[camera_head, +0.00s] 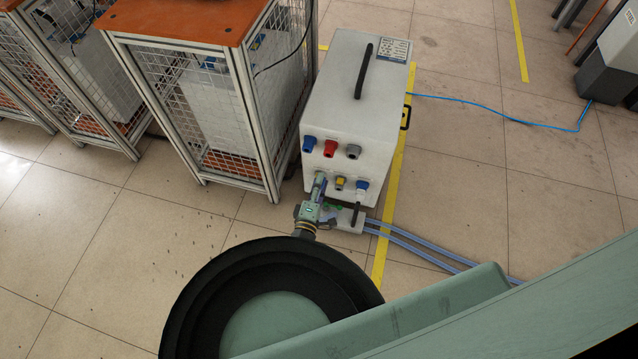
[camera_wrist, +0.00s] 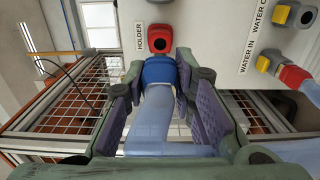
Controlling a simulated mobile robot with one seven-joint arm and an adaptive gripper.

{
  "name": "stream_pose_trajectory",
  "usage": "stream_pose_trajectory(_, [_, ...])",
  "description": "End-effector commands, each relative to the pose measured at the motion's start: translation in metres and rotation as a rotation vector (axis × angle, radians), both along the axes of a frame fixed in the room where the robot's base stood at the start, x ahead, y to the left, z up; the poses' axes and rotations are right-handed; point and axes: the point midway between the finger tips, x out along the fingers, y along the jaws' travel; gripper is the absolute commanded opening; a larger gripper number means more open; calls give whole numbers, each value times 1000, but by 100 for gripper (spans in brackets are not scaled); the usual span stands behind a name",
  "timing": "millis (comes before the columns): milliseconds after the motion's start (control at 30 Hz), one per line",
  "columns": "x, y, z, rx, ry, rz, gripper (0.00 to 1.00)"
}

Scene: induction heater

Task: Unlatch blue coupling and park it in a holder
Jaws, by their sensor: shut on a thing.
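The blue coupling (camera_wrist: 160,70) sits at the end of a pale blue hose (camera_wrist: 153,118) in the wrist view. My gripper (camera_wrist: 160,82) is shut on it, with one dark finger pad on each side. Its tip is close to a red, dark-centred socket (camera_wrist: 159,39) beside the label HOLDER. I cannot tell whether it touches or enters this socket. In the head view my gripper (camera_head: 316,192) is at the lower left of the white machine's front, and the coupling is too small to make out clearly.
The white machine (camera_head: 336,95) has blue, red and grey connectors on its front. A red coupling (camera_wrist: 294,76) shows by WATER IN. A wire-mesh cage (camera_head: 200,110) stands close at the left. Pale blue hoses (camera_head: 425,253) run right along the floor. Open floor (camera_head: 90,240) lies front left.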

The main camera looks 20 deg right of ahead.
Motion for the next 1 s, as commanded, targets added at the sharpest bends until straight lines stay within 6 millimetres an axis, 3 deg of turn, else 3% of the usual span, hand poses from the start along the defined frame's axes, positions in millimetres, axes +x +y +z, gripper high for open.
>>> stream_pose_trajectory(700, [47, -31, 1, -2, -1, 0, 0])
stream_pose_trajectory(1000, [54, -37, 1, -1, 0, -1, 0])
